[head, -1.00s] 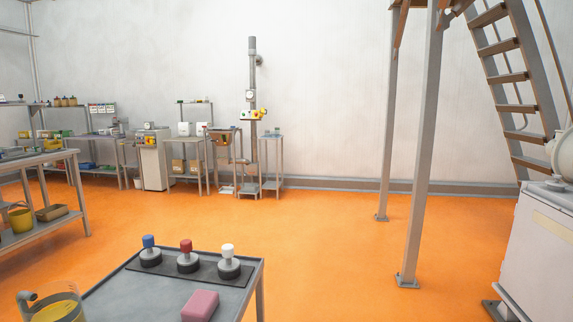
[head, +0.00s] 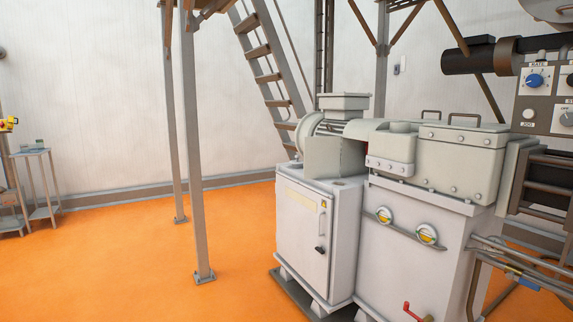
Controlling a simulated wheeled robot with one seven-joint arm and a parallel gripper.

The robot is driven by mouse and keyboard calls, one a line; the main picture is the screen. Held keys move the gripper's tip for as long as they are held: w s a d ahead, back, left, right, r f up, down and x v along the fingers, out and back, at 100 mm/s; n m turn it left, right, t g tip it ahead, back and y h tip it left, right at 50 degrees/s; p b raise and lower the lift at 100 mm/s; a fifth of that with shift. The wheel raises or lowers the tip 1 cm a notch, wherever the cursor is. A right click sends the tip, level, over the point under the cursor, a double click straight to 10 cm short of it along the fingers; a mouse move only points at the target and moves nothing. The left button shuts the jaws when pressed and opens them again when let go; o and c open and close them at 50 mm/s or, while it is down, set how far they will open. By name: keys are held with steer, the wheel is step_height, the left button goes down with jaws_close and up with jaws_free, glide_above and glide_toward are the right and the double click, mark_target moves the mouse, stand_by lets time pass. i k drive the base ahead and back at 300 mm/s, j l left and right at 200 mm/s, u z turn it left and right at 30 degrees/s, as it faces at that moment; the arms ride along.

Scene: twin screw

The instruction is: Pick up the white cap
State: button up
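The white cap is not in the head view now, and neither is the small table with the stamp-like pieces. No white cap can be picked out on the machine or the floor. My gripper is not in view, so what it holds cannot be seen.
A large grey machine (head: 410,230) with a cabinet (head: 303,235) fills the right. A control panel (head: 545,95) with knobs is at the far right. A steel post (head: 191,150) and stairs (head: 265,75) stand behind. The orange floor (head: 120,270) is open at left.

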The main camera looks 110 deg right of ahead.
mark_target(296, 164)
steer(key=z, duration=2.2)
steer(key=i+z, duration=0.55)
steer(key=z, duration=0.25)
steer(key=i+j+z, duration=0.15)
steer(key=i+z, duration=0.25)
steer(key=i+j, duration=0.1)
steer(key=i, duration=0.5)
steer(key=i+j, duration=0.1)
steer(key=i, duration=0.5)
steer(key=i+j, duration=0.15)
steer(key=i, duration=0.45)
steer(key=i+j, duration=0.1)
steer(key=i, duration=2)
steer(key=l+z, duration=0.05)
steer(key=l, duration=0.05)
